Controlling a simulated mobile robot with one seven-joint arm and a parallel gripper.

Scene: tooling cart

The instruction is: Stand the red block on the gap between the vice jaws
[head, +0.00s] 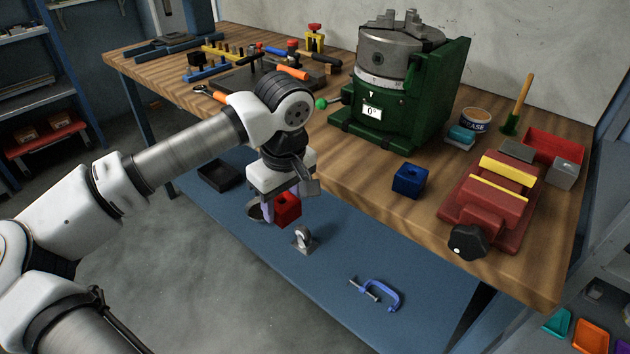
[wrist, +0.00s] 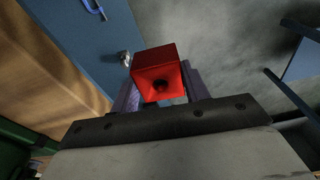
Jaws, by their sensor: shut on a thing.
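The red block (head: 287,209) is held between the fingers of my gripper (head: 283,200), which is shut on it. They hang in front of the bench's front edge, above the lower blue shelf. In the wrist view the red block (wrist: 157,75) shows a face with a dark round hole, between the two fingers. The red vice (head: 487,204) sits on the bench at the right, with yellow strips along its jaws and a black knob at its front. My gripper is well to the left of the vice. The gap between the jaws is hard to make out from here.
A blue block (head: 409,180) stands on the bench left of the vice. A green rotary table with a chuck (head: 392,85) stands behind it. A red bin (head: 553,146) and a grey block (head: 563,173) lie close behind the vice. A blue clamp (head: 378,293) lies on the lower shelf.

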